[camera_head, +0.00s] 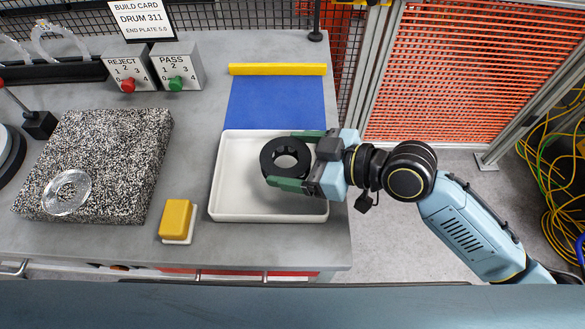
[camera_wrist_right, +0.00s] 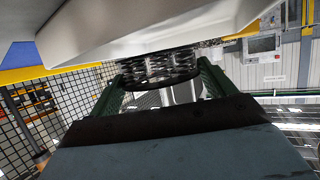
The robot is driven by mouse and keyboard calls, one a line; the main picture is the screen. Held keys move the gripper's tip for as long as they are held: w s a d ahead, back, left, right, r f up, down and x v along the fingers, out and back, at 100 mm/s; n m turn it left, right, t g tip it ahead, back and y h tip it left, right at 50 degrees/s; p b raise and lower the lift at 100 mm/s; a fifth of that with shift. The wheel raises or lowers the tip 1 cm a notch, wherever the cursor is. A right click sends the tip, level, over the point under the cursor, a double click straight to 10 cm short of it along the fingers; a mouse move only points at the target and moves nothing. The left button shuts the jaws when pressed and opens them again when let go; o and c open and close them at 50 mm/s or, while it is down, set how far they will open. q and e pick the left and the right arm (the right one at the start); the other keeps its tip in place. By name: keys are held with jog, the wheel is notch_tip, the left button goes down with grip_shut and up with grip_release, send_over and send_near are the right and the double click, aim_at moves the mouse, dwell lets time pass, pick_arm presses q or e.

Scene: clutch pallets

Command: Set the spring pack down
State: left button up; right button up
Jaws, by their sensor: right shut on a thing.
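The spring pack, a black ring (camera_head: 269,157), is held between the green fingers of my right gripper (camera_head: 282,159). It is over the white tray (camera_head: 232,190), right of its middle. In the right wrist view the spring pack (camera_wrist_right: 160,66) shows dark coils between the two fingers (camera_wrist_right: 164,76), close to the pale tray (camera_wrist_right: 130,35). I cannot tell whether it touches the tray floor. My left gripper is not in view.
A blue mat (camera_head: 275,103) with a yellow bar (camera_head: 277,69) lies behind the tray. A yellow block (camera_head: 176,217) stands left of it. A speckled slab (camera_head: 110,150) bears a clear ring (camera_head: 53,196). REJECT (camera_head: 126,68) and PASS (camera_head: 177,66) boxes stand at the back.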

aim_at(309, 171)
jog(key=shift+f+b, duration=0.35)
jog(key=shift+f, duration=1.4)
jog(key=shift+f, duration=0.1)
jog(key=o, duration=1)
jog(key=shift+c, duration=0.2)
jog(key=shift+s+d+r, duration=0.1)
jog(key=shift+d+r, duration=0.1)
jog(key=v, duration=1.1)
jog(key=shift+d, duration=0.2)
jog(key=shift+s, duration=0.1)
